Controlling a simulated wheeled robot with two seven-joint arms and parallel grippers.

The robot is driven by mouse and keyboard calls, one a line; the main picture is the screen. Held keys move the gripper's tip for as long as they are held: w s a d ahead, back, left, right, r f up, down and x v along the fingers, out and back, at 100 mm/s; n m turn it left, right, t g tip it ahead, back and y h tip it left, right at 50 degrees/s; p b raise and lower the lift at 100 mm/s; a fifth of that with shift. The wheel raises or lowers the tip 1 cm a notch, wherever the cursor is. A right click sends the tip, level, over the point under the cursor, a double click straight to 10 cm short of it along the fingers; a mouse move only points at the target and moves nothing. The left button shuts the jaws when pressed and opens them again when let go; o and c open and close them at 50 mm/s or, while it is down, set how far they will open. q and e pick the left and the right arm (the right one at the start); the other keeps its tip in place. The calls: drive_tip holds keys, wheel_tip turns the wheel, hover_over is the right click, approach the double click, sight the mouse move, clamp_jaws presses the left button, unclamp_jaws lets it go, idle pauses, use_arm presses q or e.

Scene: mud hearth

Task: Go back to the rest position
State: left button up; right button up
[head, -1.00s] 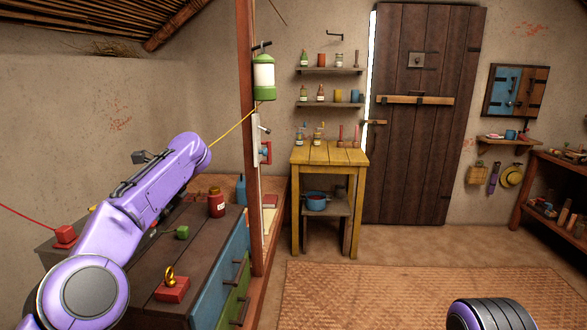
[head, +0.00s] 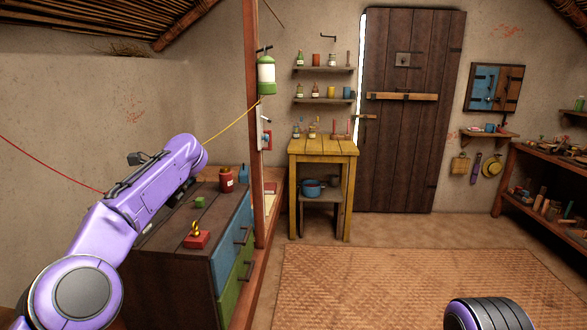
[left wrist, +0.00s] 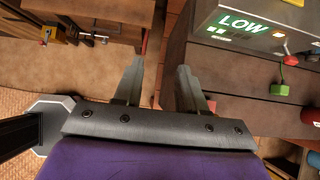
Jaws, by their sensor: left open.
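My left gripper (left wrist: 160,88) shows in the left wrist view with its two grey fingers apart and nothing between them. In the head view my purple left arm comes in from the left, raised and bent beside the dark wooden chest (head: 165,238); its gripper does not show there. At the bottom right of the head view is a rounded purple and black part of my right arm; the right gripper is out of view.
The chest bears a red jar (head: 227,180), a green cube (head: 199,202) and a red block (head: 196,240). A yellow table (head: 322,150) is farther back. The woven mat (head: 400,285) is clear.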

use_arm(q)
drive_tip(key=d+f+m+t+y, duration=0.2)
drive_tip(key=f+m+y, duration=0.1)
drive_tip(key=f+m, duration=0.55)
drive_tip(key=d+f+m+t+y, duration=0.2)
drive_tip(key=f+m+t+y, duration=0.1)
drive_tip(key=f+m, duration=0.55)
drive_tip(key=s+d+f+m+t+h, duration=0.1)
drive_tip(key=s+f+m+t+h, duration=0.1)
drive_tip(key=s+f+m, duration=0.5)
drive_tip(key=s+d+f+m+t+h, duration=0.1)
drive_tip(key=s+f+m+t+h, duration=0.2)
drive_tip(key=f+m, duration=0.65)
drive_tip(key=s+f+m+g+h, duration=0.2)
drive_tip(key=s+f+m, duration=0.3)
drive_tip(key=s, duration=0.6)
drive_tip(key=s+f+m+g+h, duration=0.2)
drive_tip(key=s+f+m, duration=0.2)
drive_tip(key=s+f, duration=0.45)
drive_tip(key=s+r+m+g+h, duration=0.1)
drive_tip(key=s+m+g, duration=0.2)
drive_tip(key=s, duration=1.4)
drive_tip(key=shift+a+r+m, duration=0.4)
drive_tip(key=shift+m, duration=0.15)
